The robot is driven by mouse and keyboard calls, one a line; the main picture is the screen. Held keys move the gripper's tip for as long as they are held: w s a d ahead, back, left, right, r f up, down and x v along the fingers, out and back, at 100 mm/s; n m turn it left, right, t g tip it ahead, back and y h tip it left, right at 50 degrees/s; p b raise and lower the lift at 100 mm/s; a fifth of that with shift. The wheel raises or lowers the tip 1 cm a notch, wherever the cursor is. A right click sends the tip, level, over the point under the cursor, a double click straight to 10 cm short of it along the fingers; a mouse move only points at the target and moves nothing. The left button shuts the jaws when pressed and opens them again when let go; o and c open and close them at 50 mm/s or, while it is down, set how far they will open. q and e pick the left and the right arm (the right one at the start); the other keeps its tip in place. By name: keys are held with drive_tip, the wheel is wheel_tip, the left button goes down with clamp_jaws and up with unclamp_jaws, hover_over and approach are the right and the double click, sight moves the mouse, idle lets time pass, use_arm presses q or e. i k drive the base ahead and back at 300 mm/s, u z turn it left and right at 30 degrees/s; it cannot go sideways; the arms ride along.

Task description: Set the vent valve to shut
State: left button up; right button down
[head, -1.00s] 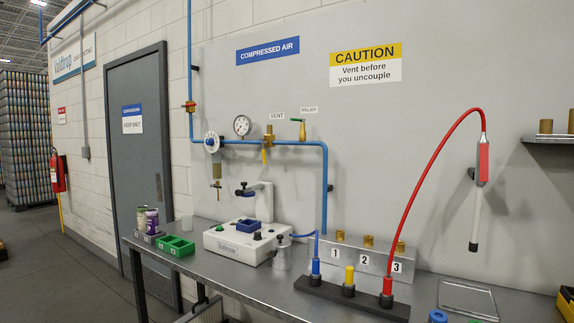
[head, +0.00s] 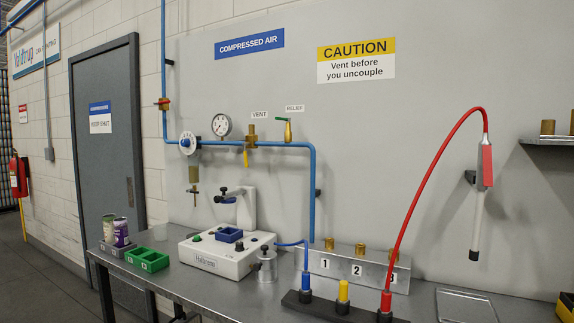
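The vent valve (head: 252,138) is a brass fitting on the blue pipe (head: 285,144), under the VENT label (head: 260,115). Its yellow handle (head: 246,158) hangs down, roughly across the horizontal pipe. Right of it is a brass relief valve (head: 288,132) with a green lever, under the RELIEF label. The gauge needle is too small to read. Neither of my grippers is in the head view.
A white machine (head: 220,258) stands on the grey bench below the valve, with a green bin (head: 147,260) and cans to its left. A red hose (head: 425,170) arches up at the right.

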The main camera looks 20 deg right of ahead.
sight(245, 144)
drive_tip(key=z, duration=0.3)
drive_tip(key=i, duration=0.95)
drive_tip(key=u, duration=0.15)
